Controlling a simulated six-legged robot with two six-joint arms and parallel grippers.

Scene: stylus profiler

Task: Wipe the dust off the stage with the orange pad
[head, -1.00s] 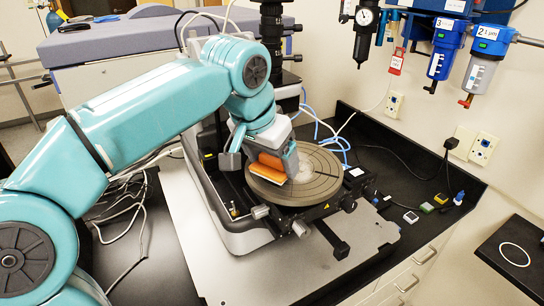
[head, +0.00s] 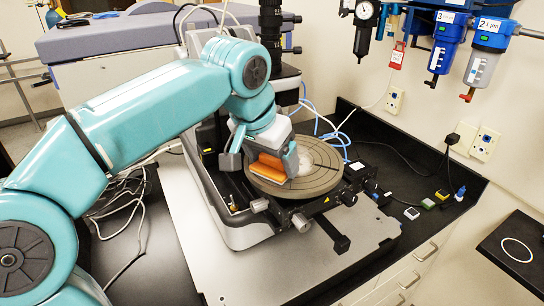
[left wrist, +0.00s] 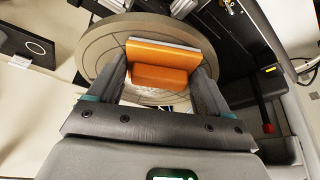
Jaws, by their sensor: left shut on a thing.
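The stage (head: 328,178) is a round grey-brown disc with ring grooves, on the profiler's base. My left gripper (head: 262,163) is shut on the orange pad (head: 274,182), low over the stage's front-left part. The left wrist view also shows the pad (left wrist: 160,75) between the two fingers, with the stage (left wrist: 105,60) behind it. Whether the pad touches the stage I cannot tell. A pale dusty patch (head: 306,160) shows on the stage beside the right-hand finger, partly hidden by the gripper. My right gripper is not in view.
Stage knobs (head: 301,222) stick out at the front. The pale base plate (head: 250,270) in front is clear.

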